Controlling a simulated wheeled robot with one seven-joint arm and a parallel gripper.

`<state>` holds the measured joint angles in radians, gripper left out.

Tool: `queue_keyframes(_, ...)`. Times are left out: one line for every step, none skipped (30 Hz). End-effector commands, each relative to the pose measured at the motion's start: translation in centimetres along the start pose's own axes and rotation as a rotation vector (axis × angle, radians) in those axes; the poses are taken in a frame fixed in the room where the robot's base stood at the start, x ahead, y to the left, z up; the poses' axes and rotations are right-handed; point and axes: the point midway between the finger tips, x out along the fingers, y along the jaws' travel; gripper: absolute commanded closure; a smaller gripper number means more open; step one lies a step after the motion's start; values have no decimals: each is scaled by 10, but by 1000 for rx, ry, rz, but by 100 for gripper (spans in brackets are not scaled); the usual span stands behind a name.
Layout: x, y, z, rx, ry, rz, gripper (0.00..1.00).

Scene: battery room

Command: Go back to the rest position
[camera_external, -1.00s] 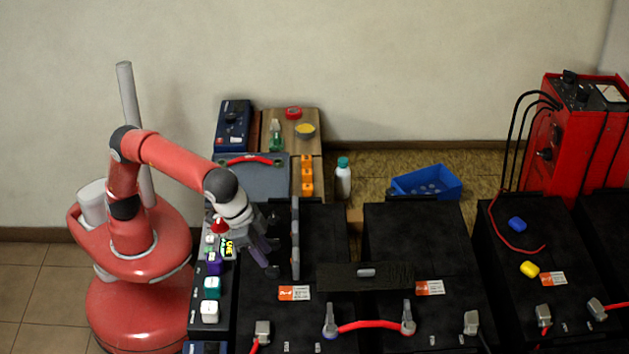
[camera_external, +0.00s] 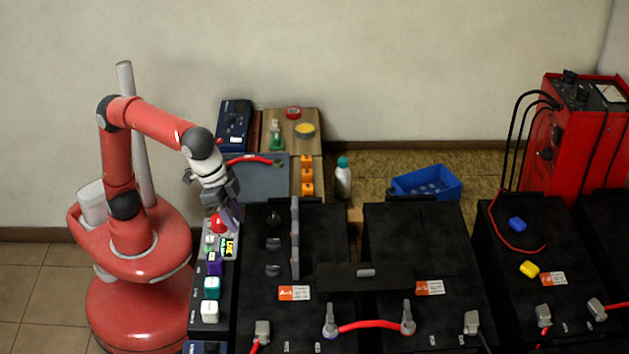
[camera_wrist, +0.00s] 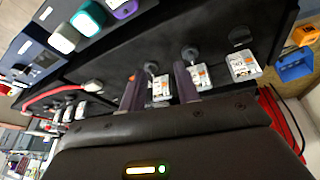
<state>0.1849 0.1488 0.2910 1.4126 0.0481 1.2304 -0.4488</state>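My gripper (camera_external: 230,216) hangs pointing down at the left edge of the left black battery block (camera_external: 262,308), beside the control strip with a red dome button (camera_external: 218,223). In the wrist view my gripper (camera_wrist: 160,84) shows two dark purple fingers standing apart, with nothing held between them. White labels on the black surface show beyond the fingers. Whether the fingertips touch anything is hard to tell from outside.
Below the red button, purple, teal and white buttons (camera_external: 210,312) line the strip. A grey upright plate (camera_external: 295,240) stands on the battery. A red cable (camera_external: 368,325) joins two terminals. A grey tray (camera_external: 262,174), bottle (camera_external: 343,180) and blue bin (camera_external: 427,183) lie behind. Air above is free.

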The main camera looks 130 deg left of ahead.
Motion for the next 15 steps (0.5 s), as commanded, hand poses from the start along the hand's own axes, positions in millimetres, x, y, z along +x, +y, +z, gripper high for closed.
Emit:
queue_keyframes(-11, -14, 22, 29, -2, 33, 68)
queue_keyframes(-15, -19, 35, 52, -3, 49, 68)
queue_keyframes(-19, -26, 52, 81, -3, 69, 68)
queue_keyframes(-22, -32, 65, 104, 1, 84, 68)
queue_keyframes(-25, -37, 79, 128, 2, 97, 68)
queue_keyframes(-28, -43, 98, 161, 8, 114, 68)
queue_keyframes(-28, -49, 113, 185, 12, 124, 68)
queue_keyframes(-29, -53, 128, 211, 18, 134, 68)
queue_keyframes(-29, -60, 148, 244, 26, 144, 68)
queue_keyframes(-28, -64, 164, 271, 33, 151, 68)
queue_keyframes(-27, -69, 178, 296, 41, 156, 68)
queue_keyframes(-24, -75, 198, 330, 51, 162, 68)
queue_keyframes(-21, -79, 212, 352, 58, 164, 68)
queue_keyframes(-18, -83, 225, 376, 66, 165, 68)
queue_keyframes(-14, -88, 241, 402, 76, 166, 68)
